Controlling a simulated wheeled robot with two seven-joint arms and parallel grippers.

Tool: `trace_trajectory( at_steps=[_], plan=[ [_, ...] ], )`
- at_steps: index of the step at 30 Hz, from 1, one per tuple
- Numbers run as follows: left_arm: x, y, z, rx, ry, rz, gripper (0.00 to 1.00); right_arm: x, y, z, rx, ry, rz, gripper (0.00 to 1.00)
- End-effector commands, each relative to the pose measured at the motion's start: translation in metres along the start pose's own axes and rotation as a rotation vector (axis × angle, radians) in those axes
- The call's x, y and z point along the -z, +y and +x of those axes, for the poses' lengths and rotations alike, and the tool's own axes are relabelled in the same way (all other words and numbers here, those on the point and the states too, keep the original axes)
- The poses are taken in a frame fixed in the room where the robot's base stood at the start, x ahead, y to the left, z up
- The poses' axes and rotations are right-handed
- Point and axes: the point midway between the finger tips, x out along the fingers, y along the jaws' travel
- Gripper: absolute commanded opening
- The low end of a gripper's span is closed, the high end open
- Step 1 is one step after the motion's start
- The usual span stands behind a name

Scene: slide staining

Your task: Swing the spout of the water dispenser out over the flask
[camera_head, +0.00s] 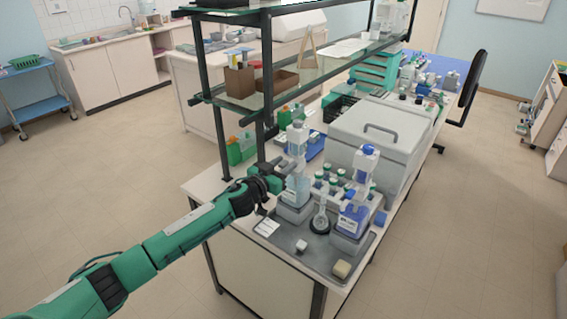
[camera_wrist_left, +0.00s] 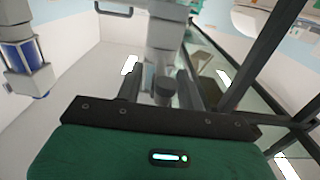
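The water dispenser (camera_head: 298,188) is a bottle of pale blue liquid with a white and blue-grey pump head, upright on a grey block. Its pale upper body fills the top middle of the left wrist view (camera_wrist_left: 166,38). The small clear flask (camera_head: 321,217) stands on a dark round base to the right of it.
A second dispenser (camera_head: 352,215) with dark blue liquid stands right of the flask. Several green-capped bottles (camera_head: 330,184) stand behind. A glass shelf on dark posts (camera_head: 267,80) rises close behind my left gripper. A white lidded box (camera_head: 376,140) stands farther back.

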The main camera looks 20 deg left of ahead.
Motion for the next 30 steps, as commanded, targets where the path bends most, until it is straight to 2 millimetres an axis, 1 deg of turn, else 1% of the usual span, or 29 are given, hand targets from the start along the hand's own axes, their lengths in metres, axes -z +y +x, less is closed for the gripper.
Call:
trace_trajectory(
  at_steps=[9,10,14,15,16,24,30],
  plan=[
    [0.0,0.0004,0.0028,-0.001,0.0,0.0,0.38,-0.0008,0.0034,-0.0007,-0.004,-0.001,0.0,0.36],
    [0.0001,0.0003,0.0028,0.0,0.0,0.0,0.36,-0.0008,0.0036,-0.0007,-0.004,-0.001,0.0,0.36],
    [0.0,0.0003,0.0026,0.0,0.0,0.0,0.11,-0.001,0.0044,-0.0007,-0.005,-0.001,0.0,0.36],
    [0.0,0.0002,0.0026,0.0,0.0,0.0,0.03,-0.001,0.0044,-0.0007,-0.005,-0.001,0.0,0.36],
    [0.0,0.0002,0.0026,0.0,0.0,0.0,0.0,-0.001,0.0044,-0.0007,-0.005,-0.001,0.0,0.36],
    [-0.0005,0.0009,0.0025,0.005,0.0,0.0,0.0,-0.0011,0.0042,0.0,-0.005,-0.001,0.001,0.36],
    [-0.0023,0.0049,0.0024,0.051,0.0,-0.002,0.0,-0.0015,0.0039,0.0044,-0.004,-0.001,0.001,0.36]
  ],
)
